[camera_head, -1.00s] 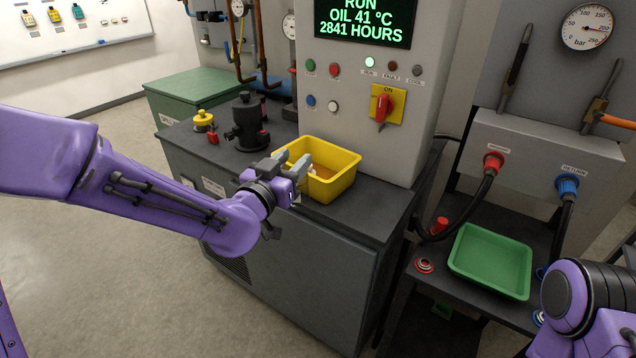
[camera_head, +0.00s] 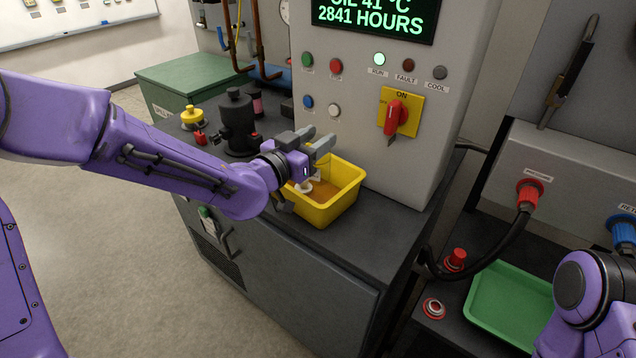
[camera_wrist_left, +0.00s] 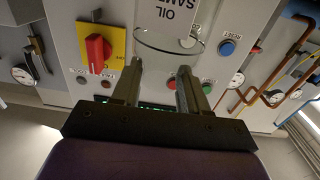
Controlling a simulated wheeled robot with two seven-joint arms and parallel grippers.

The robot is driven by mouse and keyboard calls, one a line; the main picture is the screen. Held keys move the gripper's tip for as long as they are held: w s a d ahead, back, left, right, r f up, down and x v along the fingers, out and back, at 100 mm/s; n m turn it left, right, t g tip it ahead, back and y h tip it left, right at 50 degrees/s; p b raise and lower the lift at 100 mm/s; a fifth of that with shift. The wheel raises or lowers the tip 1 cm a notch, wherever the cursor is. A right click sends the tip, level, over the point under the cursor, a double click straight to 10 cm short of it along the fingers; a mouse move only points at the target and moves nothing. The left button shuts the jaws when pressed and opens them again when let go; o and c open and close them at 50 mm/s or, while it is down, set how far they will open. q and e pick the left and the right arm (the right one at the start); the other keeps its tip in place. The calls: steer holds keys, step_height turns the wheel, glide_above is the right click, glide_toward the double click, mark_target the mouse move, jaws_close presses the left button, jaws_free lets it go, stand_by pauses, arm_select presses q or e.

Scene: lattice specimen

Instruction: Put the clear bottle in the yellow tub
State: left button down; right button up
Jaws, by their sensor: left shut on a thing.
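My left gripper (camera_head: 318,140) is over the yellow tub (camera_head: 333,213), its fingers pointing toward the control panel. In the left wrist view the fingers (camera_wrist_left: 158,72) are shut on the clear bottle (camera_wrist_left: 160,42). Its see-through curved edge and a white label with "OIL" show there. In the head view the bottle is mostly hidden by the gripper. Small whitish shapes show below the gripper, against the tub's brown inside, and I cannot tell if they belong to the bottle. My right arm shows at the lower right; its gripper is out of frame.
The tub stands on a dark cabinet top, close to the panel with the red switch (camera_head: 396,117). A black pump-like part (camera_head: 237,125) and a yellow-capped item (camera_head: 192,117) stand left. A green tray (camera_head: 510,305) lies at the right.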

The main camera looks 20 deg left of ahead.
mark_target(310, 182)
arm_select(q)
steer(key=f, duration=0.9)
steer(key=shift+s+f, duration=0.1)
steer(key=shift+s, duration=0.2)
steer(key=shift+s, duration=0.1)
steer(key=c, duration=0.6)
jaws_free()
steer(key=shift+f, duration=0.1)
